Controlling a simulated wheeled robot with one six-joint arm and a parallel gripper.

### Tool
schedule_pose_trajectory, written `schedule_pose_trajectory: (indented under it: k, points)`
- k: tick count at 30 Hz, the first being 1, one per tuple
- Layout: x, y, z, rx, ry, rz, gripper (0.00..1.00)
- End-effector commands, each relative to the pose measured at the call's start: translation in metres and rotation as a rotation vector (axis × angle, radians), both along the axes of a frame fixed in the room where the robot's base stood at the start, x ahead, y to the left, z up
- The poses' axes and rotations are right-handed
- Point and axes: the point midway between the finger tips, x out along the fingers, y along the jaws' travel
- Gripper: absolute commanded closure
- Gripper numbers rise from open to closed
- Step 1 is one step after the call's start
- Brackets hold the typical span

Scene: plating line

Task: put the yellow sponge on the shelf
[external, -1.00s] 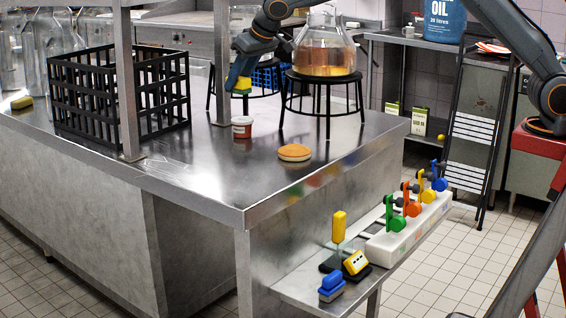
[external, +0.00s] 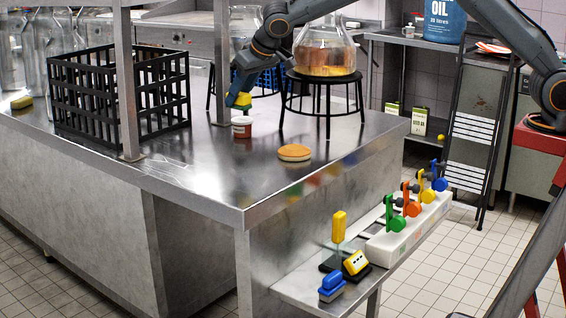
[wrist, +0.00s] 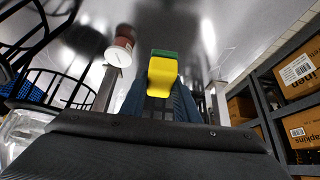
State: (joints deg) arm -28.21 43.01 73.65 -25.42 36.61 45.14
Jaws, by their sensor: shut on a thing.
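My gripper (external: 237,92) is shut on a yellow sponge (external: 243,101) with a green layer. The sponge is tilted and held above the steel counter, close above and beside a small red-and-white tub (external: 241,126). In the wrist view the yellow sponge (wrist: 162,75) sits between the blue-grey fingers (wrist: 160,100), its green end pointing away. The tub (wrist: 121,46) is to its left there. A dark shelf unit (wrist: 262,100) with cardboard boxes stands at the right of the wrist view; I cannot tell whether it is the task's shelf.
A glass flask of amber liquid (external: 325,62) stands on a black stand right of my gripper. A black crate (external: 120,95) and a steel post (external: 124,80) are left. An orange-topped round thing (external: 294,152) lies in front. The counter's front is mostly clear.

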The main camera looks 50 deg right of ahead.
Motion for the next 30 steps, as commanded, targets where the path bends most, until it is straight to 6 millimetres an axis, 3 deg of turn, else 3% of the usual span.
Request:
schedule_pose_trajectory:
  k: [15,21,30]
  points:
    - [-0.002,-0.001,-0.094,-0.001,0.004,0.001,0.93]
    - [-0.001,0.0,-0.123,0.0,0.001,0.001,0.93]
    - [-0.007,0.0,-0.114,0.001,0.0,0.0,0.93]
